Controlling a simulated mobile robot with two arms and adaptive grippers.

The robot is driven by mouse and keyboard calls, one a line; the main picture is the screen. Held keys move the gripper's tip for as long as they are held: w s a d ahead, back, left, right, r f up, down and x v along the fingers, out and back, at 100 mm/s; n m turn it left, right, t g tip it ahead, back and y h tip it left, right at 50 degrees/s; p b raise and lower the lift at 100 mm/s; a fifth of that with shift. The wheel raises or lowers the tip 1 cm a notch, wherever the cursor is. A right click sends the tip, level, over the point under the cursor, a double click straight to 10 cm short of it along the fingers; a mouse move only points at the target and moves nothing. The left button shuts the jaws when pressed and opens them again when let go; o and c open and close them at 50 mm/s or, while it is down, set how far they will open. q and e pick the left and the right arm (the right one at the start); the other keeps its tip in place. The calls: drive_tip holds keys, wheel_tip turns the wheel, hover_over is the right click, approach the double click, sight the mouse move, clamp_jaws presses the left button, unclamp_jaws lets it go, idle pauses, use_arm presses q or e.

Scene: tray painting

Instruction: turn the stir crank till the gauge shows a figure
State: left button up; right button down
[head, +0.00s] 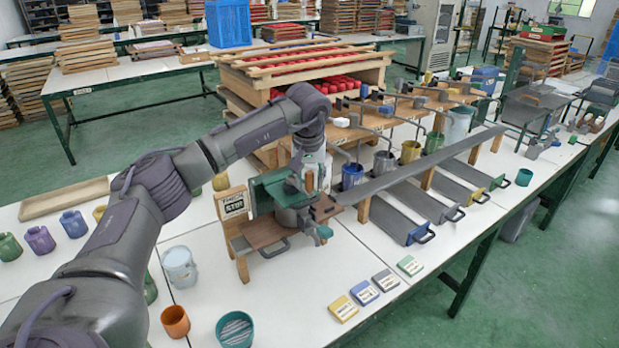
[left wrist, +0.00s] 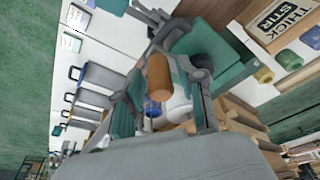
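The stir station stands on the near table, with a green block (head: 270,186), a brown board (head: 265,232) and a wooden sign (head: 233,203). The sign also shows in the left wrist view (left wrist: 277,20) and reads "THICK STIR". The orange-brown crank handle (head: 309,181) stands upright there; it also shows in the left wrist view (left wrist: 159,76). My left gripper (head: 310,172) is over the handle. Its fingers lie on either side of the handle with gaps, so it looks open. I cannot make out a gauge reading. My right gripper is not in view.
Several coloured cards (head: 365,291) lie in front. Trays (head: 392,218) and a long grey bar (head: 425,165) lie to the right.

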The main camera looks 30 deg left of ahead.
use_arm(q)
clamp_jaws()
drive_tip(key=shift+a, duration=0.1)
drive_tip(key=shift+s+a, duration=0.3)
drive_tip(key=shift+s, duration=0.3)
drive_tip(key=shift+s+a, duration=0.3)
drive_tip(key=shift+s, duration=0.25)
drive_tip(key=s+a, duration=0.3)
drive_tip(key=a, duration=0.4)
drive_tip(key=shift+s+a, duration=0.15)
drive_tip(key=shift+f, duration=0.1)
drive_tip(key=shift+a+p, duration=0.1)
drive_tip(key=shift+p, duration=0.2)
